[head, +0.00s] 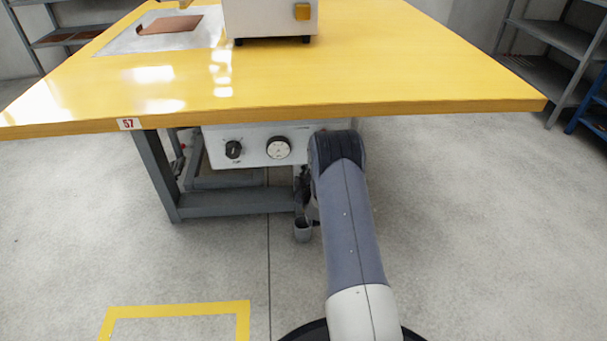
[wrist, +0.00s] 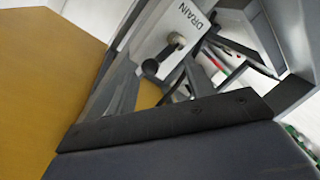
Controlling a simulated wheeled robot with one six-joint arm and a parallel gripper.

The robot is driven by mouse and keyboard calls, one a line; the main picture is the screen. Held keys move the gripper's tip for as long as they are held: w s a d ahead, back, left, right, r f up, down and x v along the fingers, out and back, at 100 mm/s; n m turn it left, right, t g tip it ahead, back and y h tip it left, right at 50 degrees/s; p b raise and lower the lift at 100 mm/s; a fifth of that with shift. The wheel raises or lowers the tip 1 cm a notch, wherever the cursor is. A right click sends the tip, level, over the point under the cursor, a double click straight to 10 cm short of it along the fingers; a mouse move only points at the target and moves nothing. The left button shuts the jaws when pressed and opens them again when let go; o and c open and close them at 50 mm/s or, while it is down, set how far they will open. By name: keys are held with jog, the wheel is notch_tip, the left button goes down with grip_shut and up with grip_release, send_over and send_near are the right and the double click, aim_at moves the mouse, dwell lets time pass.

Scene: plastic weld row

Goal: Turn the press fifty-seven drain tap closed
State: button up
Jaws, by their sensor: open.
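The drain tap shows in the wrist view on a white panel (wrist: 150,45) marked DRAIN. Its lever has a round black end (wrist: 151,67) pointing down and left from a pale pivot (wrist: 178,41). My gripper (wrist: 197,12) is open, with grey fingers at the left and right of the wrist view and the tap in the gap between them. I see no finger touching the lever.
The yellow tabletop (head: 330,85) overhangs the panel, which carries a black knob (head: 233,149) and a round gauge (head: 279,148). The grey table frame (head: 240,203) stands at left. Floor right of my arm is clear.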

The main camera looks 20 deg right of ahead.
jog(key=p+v, duration=0.3)
jog(key=v, duration=0.7)
jog(key=shift+s, duration=0.15)
jog(key=shift+d, duration=0.1)
jog(key=shift+c, duration=0.2)
jog(key=shift+f+m, duration=0.2)
jog(key=shift+m, duration=0.2)
jog(key=shift+c, duration=1.4)
jog(key=w+d+f+m+t+b, duration=0.1)
jog(key=w+m, duration=0.4)
jog(key=w+d+f+m+t+y+b, duration=0.1)
jog(key=w+m+b, duration=0.1)
jog(key=w+m, duration=0.4)
jog(key=shift+d+f+m, duration=0.25)
jog(key=shift+f+m, duration=0.05)
jog(key=shift+f, duration=0.05)
